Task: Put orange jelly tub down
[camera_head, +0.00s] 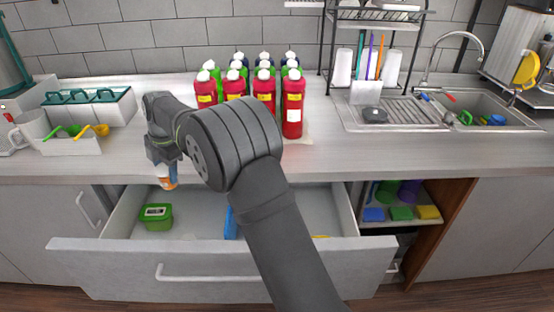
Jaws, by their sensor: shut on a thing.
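My gripper (164,168) points down near the counter's front edge, above the left part of the open drawer (205,270). It is shut on the orange jelly tub (167,181), which shows as a small orange and pale shape below the fingers. The gripper and arm hide part of the tub. I cannot tell how far the tub is above the drawer floor.
A green tub (156,216) and a partly hidden blue thing (230,224) lie in the drawer. Several red bottles (292,108) stand on the counter (345,164). A white tray (72,143) with coloured scoops is at left. The sink (480,112) is at right.

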